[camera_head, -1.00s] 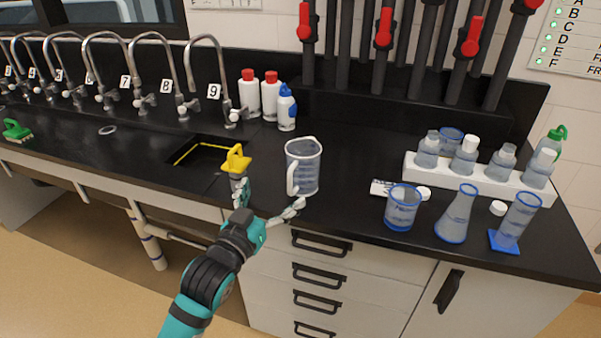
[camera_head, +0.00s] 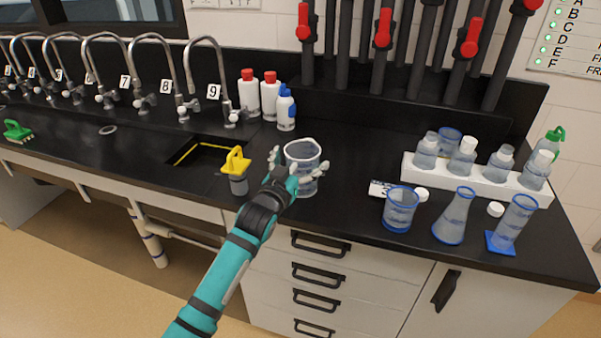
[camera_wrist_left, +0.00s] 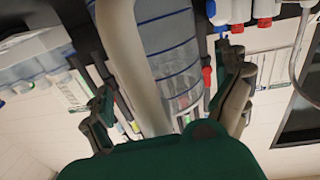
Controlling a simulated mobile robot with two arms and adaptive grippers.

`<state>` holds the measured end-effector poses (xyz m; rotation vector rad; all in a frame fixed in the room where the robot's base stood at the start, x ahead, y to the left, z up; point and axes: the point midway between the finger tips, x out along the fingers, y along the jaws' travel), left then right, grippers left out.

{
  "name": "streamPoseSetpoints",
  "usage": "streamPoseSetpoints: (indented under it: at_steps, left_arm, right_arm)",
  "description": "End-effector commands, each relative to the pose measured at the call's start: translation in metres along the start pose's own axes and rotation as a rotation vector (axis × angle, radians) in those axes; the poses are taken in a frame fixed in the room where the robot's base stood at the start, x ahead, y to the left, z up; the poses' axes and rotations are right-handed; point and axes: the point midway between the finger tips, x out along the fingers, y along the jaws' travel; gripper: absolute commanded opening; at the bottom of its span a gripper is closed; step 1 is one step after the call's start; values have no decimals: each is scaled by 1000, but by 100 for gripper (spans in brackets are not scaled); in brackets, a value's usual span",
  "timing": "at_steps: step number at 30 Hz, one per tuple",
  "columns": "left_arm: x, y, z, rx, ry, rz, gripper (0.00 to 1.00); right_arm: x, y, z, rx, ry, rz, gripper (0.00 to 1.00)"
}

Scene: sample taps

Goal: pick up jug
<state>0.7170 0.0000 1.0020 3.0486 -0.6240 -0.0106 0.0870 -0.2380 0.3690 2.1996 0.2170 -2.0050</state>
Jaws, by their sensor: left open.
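The jug (camera_head: 304,152) is a clear, upright measuring jug on the black worktop, near its front edge. My left gripper (camera_head: 297,168) is at the jug's near side, its open fingers spread to either side of it and hiding its lower front. In the left wrist view, the jug's pale handle (camera_wrist_left: 132,60) and its marked clear body (camera_wrist_left: 178,60) lie between the two spread fingers of the left gripper (camera_wrist_left: 172,100). I cannot tell whether any finger touches the jug. My right gripper does not show.
A yellow-topped bottle (camera_head: 237,165) stands close left of the jug, by the sink opening (camera_head: 200,153). White bottles (camera_head: 269,95) stand behind. A blue-rimmed beaker (camera_head: 400,210), flask (camera_head: 455,218) and cylinder (camera_head: 512,225) stand right. Worktop between jug and beaker is mostly clear.

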Motion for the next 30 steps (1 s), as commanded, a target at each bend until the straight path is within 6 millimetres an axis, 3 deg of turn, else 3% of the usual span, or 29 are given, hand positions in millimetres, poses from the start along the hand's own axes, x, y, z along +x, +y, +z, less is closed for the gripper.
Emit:
streamPoseSetpoints:
  at_steps: [9,22,30]
  left_arm:
    - [6,0,0,0,0,0,100]
    - [5,0,0,0,-1,0,44]
    - [5,0,-1,1,1,0,44]
  right_arm:
    - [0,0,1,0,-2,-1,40]
    - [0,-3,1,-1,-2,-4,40]
    - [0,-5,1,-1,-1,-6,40]
